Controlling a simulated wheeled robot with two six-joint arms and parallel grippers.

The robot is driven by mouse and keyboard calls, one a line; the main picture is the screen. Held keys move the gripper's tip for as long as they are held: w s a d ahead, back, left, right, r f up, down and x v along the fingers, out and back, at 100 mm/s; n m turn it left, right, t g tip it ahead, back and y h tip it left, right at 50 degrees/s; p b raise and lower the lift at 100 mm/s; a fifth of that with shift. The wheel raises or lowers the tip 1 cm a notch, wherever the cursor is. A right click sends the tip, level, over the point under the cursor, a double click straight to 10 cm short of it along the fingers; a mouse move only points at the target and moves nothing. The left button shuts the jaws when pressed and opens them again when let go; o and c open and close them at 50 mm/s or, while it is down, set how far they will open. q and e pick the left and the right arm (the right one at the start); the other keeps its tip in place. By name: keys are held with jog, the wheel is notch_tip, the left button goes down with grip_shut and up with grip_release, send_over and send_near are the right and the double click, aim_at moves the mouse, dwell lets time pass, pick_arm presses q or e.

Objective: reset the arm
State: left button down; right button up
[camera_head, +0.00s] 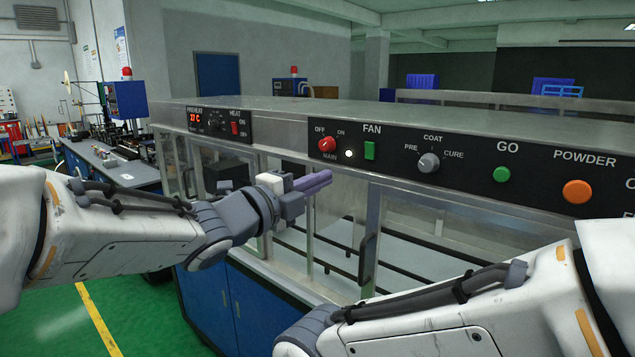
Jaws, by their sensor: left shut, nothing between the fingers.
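My left arm (120,225) comes in from the left and reaches to the middle of the view. My left gripper (318,182) has its purple-grey fingers together with nothing between them. It is in front of the machine's glass front, below the control panel, and I cannot tell whether it touches anything. My right arm (470,315) crosses the lower right. Its gripper is outside the picture.
A long metal cabinet (330,112) with glass doors fills the middle and right. Its black panel (470,165) carries a red main knob (327,145), a green fan switch (370,151), a green GO button (502,174) and an orange powder button (577,191). A workbench (118,168) stands back left. Green floor (50,320) is clear lower left.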

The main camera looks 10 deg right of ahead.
pick_arm(q)
jog(key=s+a+f+n+g+y, duration=0.1)
jog(key=s+a+f+n+y, duration=0.35)
jog(key=f+n, duration=0.35)
jog(key=s+a+f+n+g+y, duration=0.1)
jog(key=s+a+f+n+y, duration=0.2)
jog(key=a+f+n+y, duration=0.45)
jog(key=s+a+f+n+g, duration=0.2)
jog(key=s+f+g, duration=0.1)
jog(key=s, duration=0.4)
jog(key=s+a+f+n+g+y, duration=0.1)
jog(key=s+a+f+n+g, duration=0.1)
jog(key=s+f, duration=0.3)
jog(key=s+a+f+n+g, duration=0.2)
jog(key=s+f+g, duration=0.1)
jog(key=s, duration=0.6)
jog(key=shift+a+f+g+y, duration=0.3)
jog(key=shift+f+g+y, duration=0.1)
jog(key=shift+f, duration=0.2)
